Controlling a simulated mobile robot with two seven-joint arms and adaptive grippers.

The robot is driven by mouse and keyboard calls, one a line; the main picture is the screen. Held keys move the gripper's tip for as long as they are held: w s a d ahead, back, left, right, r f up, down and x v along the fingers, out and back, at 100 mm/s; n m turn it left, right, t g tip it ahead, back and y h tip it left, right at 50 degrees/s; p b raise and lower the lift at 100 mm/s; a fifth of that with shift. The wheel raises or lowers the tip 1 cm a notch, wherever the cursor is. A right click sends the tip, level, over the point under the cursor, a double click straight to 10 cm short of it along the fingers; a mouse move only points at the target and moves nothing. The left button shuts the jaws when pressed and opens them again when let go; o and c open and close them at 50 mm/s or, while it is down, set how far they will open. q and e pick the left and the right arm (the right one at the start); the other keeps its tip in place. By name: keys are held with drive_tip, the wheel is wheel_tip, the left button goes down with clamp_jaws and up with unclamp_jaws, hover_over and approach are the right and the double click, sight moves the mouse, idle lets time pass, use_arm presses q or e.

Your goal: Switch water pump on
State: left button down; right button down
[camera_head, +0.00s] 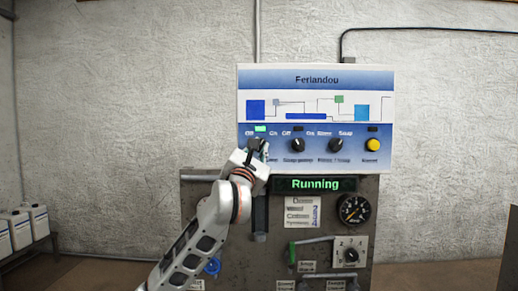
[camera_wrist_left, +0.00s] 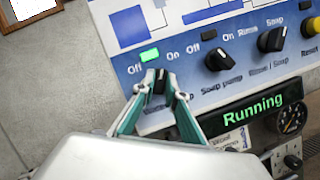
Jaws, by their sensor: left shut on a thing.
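The control panel (camera_head: 316,79) headed "Feriandou" is on the wall side, above a grey cabinet. My left gripper (camera_head: 258,146) is at its leftmost knob and hides most of it there. In the left wrist view the gripper (camera_wrist_left: 160,76) is shut on this dark knob (camera_wrist_left: 160,86), one finger on each side. The knob's label is mostly hidden. The lamp (camera_head: 260,129) above it is lit green, between "Off" and "On"; it also shows in the left wrist view (camera_wrist_left: 149,55). The knob points roughly upright; its exact setting is unclear. My right gripper is not in view.
A display (camera_head: 315,184) below reads "Running". A gauge (camera_head: 352,210) and a green-handled lever (camera_head: 293,252) are on the cabinet.

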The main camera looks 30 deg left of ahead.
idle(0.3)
use_arm(q)
drive_tip(key=c, duration=2)
unclamp_jaws()
drive_tip(key=shift+c, duration=0.2)
drive_tip(key=shift+s, duration=0.1)
drive_tip(key=v, duration=1.2)
drive_tip(key=shift+f, duration=0.1)
